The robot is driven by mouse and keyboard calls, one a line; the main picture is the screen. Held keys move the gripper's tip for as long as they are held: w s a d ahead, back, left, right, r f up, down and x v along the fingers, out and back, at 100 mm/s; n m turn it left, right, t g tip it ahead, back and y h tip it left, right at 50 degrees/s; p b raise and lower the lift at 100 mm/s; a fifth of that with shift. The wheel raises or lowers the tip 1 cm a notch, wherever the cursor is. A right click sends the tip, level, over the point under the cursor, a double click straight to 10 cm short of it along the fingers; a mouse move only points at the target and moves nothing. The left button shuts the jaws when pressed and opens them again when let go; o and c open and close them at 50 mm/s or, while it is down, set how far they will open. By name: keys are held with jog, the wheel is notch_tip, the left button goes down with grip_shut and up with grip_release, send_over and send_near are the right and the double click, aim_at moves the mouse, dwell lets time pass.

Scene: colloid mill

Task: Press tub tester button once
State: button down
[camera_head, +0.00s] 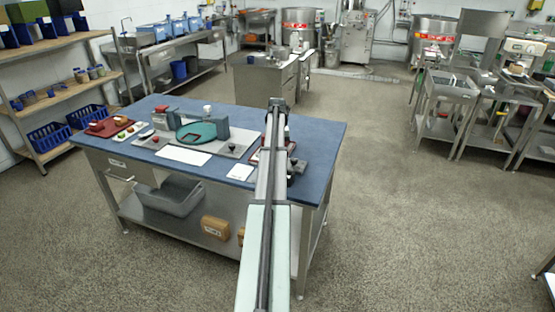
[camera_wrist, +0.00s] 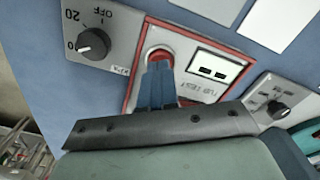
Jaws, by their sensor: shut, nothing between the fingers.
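In the wrist view, the tub tester panel (camera_wrist: 205,45) is a pale plate with a red border, printed lettering and a small display (camera_wrist: 214,69). In the head view, my arm runs over the right end of the blue table and hides most of the tester.
A black knob (camera_wrist: 93,43) on a grey plate marked OFF and 20 sits left of the panel. Another knob (camera_wrist: 278,109) is at right. In the head view, the blue table (camera_head: 318,140) also bears a teal disc (camera_head: 197,133) and a white sheet (camera_head: 183,156).

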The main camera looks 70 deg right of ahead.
jog(key=shift+f, duration=0.7)
dwell(0.8)
jog(key=shift+r, duration=0.15)
notch_tip(320, 180, up, 7)
dwell(1.4)
jog(key=shift+r, duration=0.9)
dwell(3.7)
